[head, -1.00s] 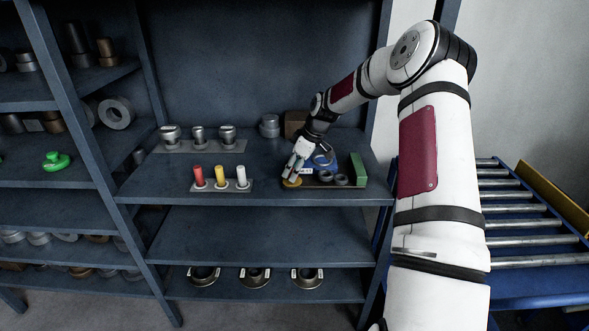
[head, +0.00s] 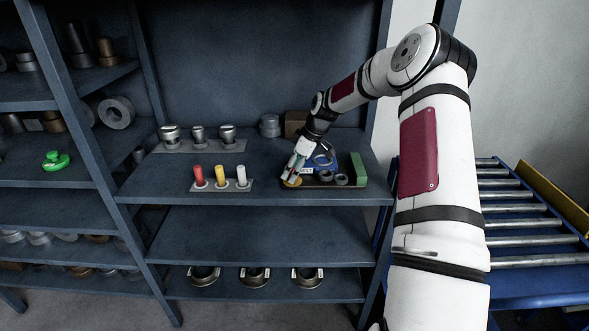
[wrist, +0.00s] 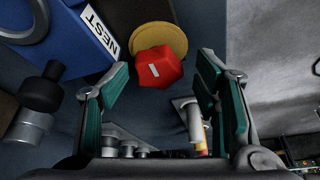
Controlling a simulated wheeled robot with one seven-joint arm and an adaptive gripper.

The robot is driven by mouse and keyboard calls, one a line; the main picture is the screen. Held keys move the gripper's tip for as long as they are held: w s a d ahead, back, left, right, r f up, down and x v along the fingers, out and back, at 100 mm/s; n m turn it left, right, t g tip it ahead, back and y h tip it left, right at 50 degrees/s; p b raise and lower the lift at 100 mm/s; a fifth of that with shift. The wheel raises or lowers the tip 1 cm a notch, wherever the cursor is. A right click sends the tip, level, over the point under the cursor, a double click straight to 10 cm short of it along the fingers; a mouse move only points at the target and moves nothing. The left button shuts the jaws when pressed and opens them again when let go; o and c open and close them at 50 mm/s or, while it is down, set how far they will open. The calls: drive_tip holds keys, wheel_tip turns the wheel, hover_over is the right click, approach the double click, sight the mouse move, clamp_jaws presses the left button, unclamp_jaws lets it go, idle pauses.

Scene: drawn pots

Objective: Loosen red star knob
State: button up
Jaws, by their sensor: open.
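The red knob (wrist: 158,69) has blunt facets and a small pale mark on top. It sits against a round brass-yellow disc (wrist: 160,38), seen in the wrist view. The disc also shows at the front of the middle shelf in the head view (head: 291,183), where my gripper mostly hides the knob. My gripper (wrist: 163,80) is open, its green-padded fingers on either side of the knob with gaps visible. In the head view my gripper (head: 294,172) points down just above the disc.
A blue block labelled NEST (wrist: 78,45) stands close beside the disc. A dark knob on a metal post (wrist: 38,95) is near the left finger. Red, yellow and white pegs (head: 220,177) stand to the left.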

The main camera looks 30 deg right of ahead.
drive_tip(key=shift+d+r, duration=0.1)
drive_tip(key=v, duration=0.7)
drive_tip(key=shift+s+r, duration=0.2)
drive_tip(key=shift+r, duration=0.15)
idle(0.4)
